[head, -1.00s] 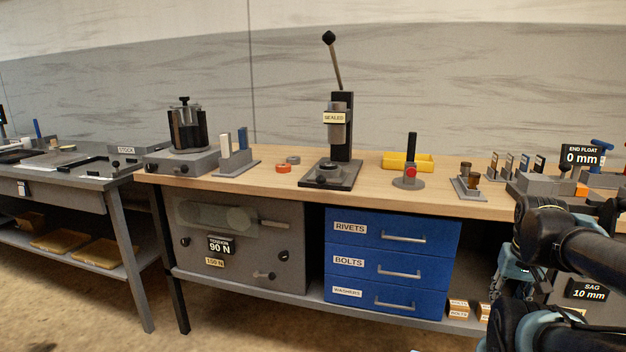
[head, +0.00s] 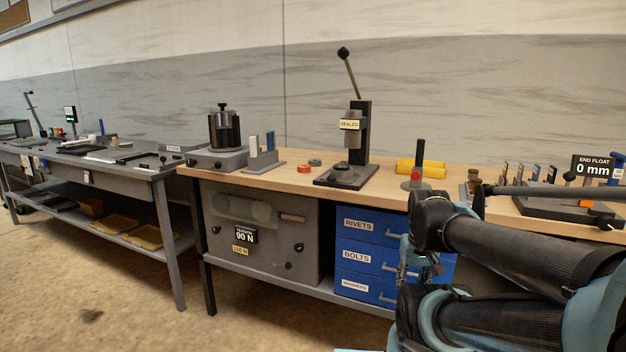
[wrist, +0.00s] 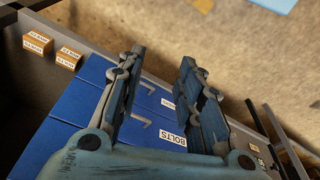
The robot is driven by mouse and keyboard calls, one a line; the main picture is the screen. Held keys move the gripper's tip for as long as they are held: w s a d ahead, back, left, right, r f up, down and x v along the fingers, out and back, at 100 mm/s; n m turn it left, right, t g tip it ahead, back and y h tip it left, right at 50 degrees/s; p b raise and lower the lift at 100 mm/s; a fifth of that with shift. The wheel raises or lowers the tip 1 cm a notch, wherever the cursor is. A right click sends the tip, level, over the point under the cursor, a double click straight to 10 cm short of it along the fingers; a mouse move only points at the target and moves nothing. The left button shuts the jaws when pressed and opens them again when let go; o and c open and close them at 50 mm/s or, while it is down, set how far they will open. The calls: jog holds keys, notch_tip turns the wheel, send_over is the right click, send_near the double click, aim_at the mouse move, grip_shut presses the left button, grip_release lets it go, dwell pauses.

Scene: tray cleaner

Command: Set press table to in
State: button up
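The lever press (head: 358,140) stands on the wooden workbench, with a dark column, a raised lever with a black knob and a label that seems to read SEALED. My gripper (wrist: 162,60) is open and empty in the wrist view, above the blue drawer fronts. In the head view it is partly hidden by my arm, below the bench top and right of the press.
Blue drawers (head: 369,226) and a grey 90 N box (head: 262,262) sit under the bench top (head: 290,178). A lidded pot (head: 224,130), yellow bin (head: 432,168) and red-button post (head: 415,178) stand near the press. Floor is clear at front left.

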jog(key=shift+a, duration=0.25)
jog(key=shift+o, duration=0.3)
jog(key=shift+o, duration=1.3)
jog(key=shift+s+r, duration=0.15)
jog(key=shift+r, duration=0.05)
jog(key=w+a+r+n, duration=0.5)
jog(key=w+a+r, duration=0.3)
jog(key=r, duration=0.4)
jog(key=w+a+r+n, duration=0.65)
jog(key=w+r, duration=0.35)
jog(key=r, duration=0.2)
jog(key=w+a+r+n, duration=0.5)
jog(key=w+a+r, duration=0.4)
jog(key=r, duration=0.4)
send_near(339, 175)
jog(key=s+f, duration=0.1)
jog(key=f, duration=0.1)
jog(key=s+a+f, duration=0.1)
jog(key=f, duration=0.2)
jog(key=s+a+f, duration=0.1)
jog(key=s+f, duration=0.1)
jog(key=f, duration=0.1)
jog(key=shift+a, duration=0.25)
